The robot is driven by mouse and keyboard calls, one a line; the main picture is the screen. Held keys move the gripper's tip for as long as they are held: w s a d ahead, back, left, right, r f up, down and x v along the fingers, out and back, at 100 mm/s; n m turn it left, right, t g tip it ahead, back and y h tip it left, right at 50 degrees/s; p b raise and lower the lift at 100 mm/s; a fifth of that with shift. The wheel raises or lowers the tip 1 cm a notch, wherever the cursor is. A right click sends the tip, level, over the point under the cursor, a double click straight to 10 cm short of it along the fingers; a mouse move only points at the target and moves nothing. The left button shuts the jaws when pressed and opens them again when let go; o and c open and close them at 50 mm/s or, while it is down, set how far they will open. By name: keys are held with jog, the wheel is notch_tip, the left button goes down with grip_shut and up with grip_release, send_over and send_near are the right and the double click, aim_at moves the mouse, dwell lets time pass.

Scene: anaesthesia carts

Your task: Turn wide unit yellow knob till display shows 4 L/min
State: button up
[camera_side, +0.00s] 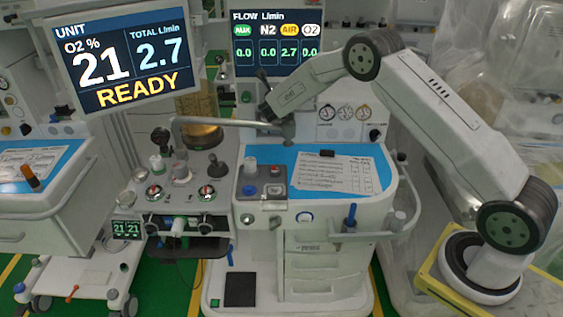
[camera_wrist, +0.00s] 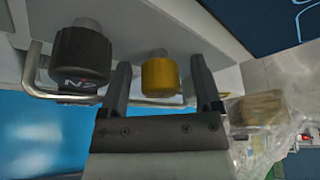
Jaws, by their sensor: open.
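The yellow knob (camera_wrist: 160,77) sits between the two fingers of my gripper (camera_wrist: 160,66) in the wrist view. The fingers are open, with a visible gap on each side of the knob. In the side view my gripper (camera_side: 267,98) is below the flow display (camera_side: 276,36), and I cannot make out the yellow knob there. That display reads AUX 0.0, N2 0.0, AIR 2.7 and O2 0.0. The unit display (camera_side: 125,55) at upper left reads O2 21 %, total 2.7 L/min and READY.
A black knob (camera_wrist: 82,57) marked N2 is left of the yellow one, close to my left finger. A metal rail (camera_wrist: 150,101) runs below the knobs. A paper chart (camera_side: 336,171) lies on the blue worktop (camera_side: 372,178).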

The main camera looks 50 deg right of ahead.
grip_shut()
jog(key=shift+n, duration=0.3)
jog(key=n+h, duration=0.2)
jog(key=n, duration=0.1)
dwell(0.3)
grip_release()
jog(key=shift+a, duration=0.15)
